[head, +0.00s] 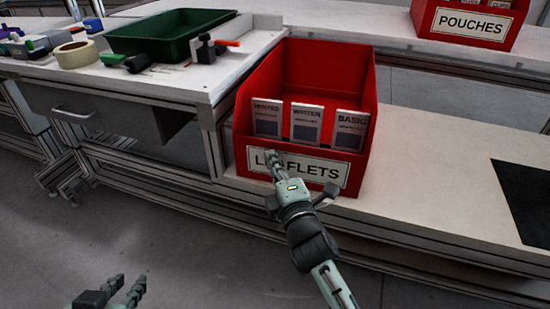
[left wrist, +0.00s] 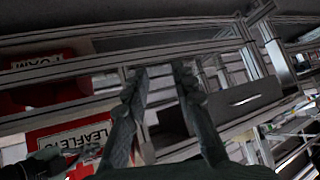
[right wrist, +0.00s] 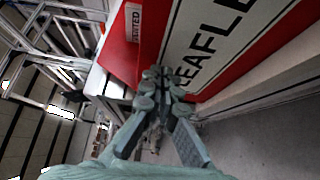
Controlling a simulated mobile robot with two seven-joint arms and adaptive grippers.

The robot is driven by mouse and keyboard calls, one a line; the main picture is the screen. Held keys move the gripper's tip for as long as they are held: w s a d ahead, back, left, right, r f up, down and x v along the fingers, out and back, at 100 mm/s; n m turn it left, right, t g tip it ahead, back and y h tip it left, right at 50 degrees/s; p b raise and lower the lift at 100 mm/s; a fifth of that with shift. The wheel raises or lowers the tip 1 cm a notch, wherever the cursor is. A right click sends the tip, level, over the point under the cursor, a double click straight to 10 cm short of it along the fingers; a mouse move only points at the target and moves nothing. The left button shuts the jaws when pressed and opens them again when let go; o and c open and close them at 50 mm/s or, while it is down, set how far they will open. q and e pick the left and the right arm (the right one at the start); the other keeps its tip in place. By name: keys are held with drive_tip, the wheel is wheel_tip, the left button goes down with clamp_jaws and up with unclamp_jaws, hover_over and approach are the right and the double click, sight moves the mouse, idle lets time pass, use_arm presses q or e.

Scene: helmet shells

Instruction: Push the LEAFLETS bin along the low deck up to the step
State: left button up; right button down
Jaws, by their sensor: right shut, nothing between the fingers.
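The red LEAFLETS bin (head: 318,168) stands upright on the white low deck (head: 440,185), close beside the taller bench, with leaflets in its front. It also shows in the left wrist view (left wrist: 68,140) and the right wrist view (right wrist: 215,48). My right gripper (head: 272,158) is shut and empty, its fingertips at the front label; the right wrist view (right wrist: 160,78) shows them against or very near it. My left gripper (head: 138,287) is open and empty, low at the left; its spread fingers show in the left wrist view (left wrist: 158,78). I cannot tell which edge is the step.
The taller bench (head: 190,80) at the left carries a green tray (head: 172,38), a tape roll (head: 75,55) and small tools. A raised shelf behind holds a red POUCHES bin (head: 470,22). A black mat (head: 527,195) lies on the deck at right; the deck between is clear.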

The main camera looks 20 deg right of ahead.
idle(0.3)
